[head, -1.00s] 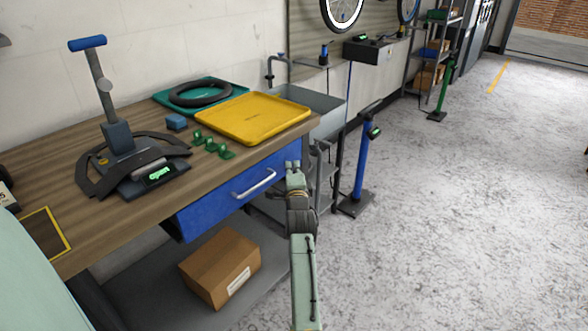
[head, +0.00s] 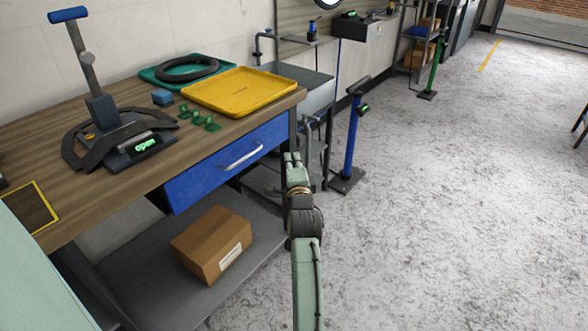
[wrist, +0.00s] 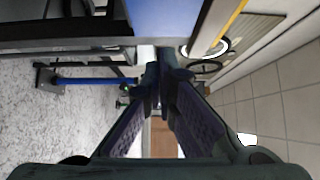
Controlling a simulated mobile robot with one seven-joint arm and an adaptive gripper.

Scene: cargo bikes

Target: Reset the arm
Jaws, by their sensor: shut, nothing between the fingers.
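My gripper (head: 292,158) is at the end of my raised arm, to the right of the workbench's blue drawer (head: 222,166) in the head view. It is shut and empty. In the wrist view its two fingers (wrist: 164,62) come together near the top middle. The workbench (head: 112,196) with a wooden top stands at the left. The gripper overlaps the bench's right end in the picture. I cannot tell how far apart they are.
A yellow tray (head: 243,92), a black ring (head: 187,68), green pieces (head: 199,117) and a press-like tool (head: 108,120) are on the bench. A cardboard box (head: 212,243) sits below. A blue stand pump (head: 350,138) stands beyond the gripper.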

